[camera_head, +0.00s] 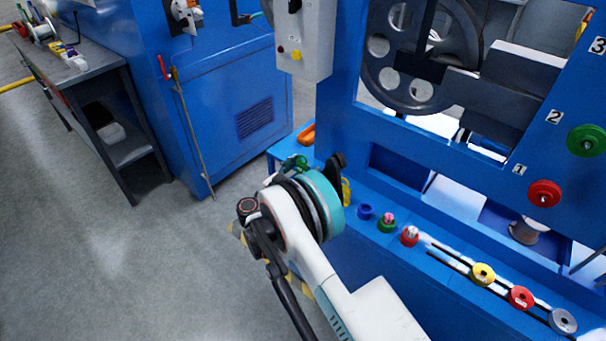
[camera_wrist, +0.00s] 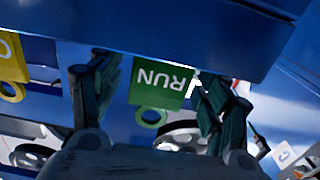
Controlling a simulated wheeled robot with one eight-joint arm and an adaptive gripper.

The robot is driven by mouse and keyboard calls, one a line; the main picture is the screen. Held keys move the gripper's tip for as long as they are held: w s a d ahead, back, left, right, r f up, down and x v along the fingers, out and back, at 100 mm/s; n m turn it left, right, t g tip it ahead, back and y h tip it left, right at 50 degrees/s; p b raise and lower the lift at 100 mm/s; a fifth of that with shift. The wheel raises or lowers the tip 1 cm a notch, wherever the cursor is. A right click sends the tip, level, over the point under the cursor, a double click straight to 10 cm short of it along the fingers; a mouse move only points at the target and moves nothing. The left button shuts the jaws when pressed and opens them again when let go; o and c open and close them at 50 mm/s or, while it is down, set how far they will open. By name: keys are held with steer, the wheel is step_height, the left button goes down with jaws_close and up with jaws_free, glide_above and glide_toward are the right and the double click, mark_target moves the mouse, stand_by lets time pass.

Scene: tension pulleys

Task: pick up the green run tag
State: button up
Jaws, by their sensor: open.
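The green run tag (camera_wrist: 160,85) shows in the wrist view, its white lettering upside down and a green ring (camera_wrist: 151,117) at its lower end. It lies against a blue edge and stands between the two dark fingers of my gripper (camera_wrist: 157,72). The fingers are open, with gaps visible on both sides of the tag; the right finger is the nearer one to it.
A yellow tag (camera_wrist: 11,60) hangs to the left in the wrist view. In the head view, a blue machine frame (camera_head: 340,130) stands beside my arm. Several coloured pulleys, including a yellow one (camera_head: 483,274), line its ledge. An orange object (camera_head: 307,134) lies behind my wrist. Grey floor is clear at left.

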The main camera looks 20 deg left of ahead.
steer(key=c, duration=1.2)
steer(key=shift+o, duration=0.2)
steer(key=shift+r, duration=0.15)
step_height(320, 180, up, 20)
steer(key=p, duration=0.6)
steer(key=shift+p, duration=0.35)
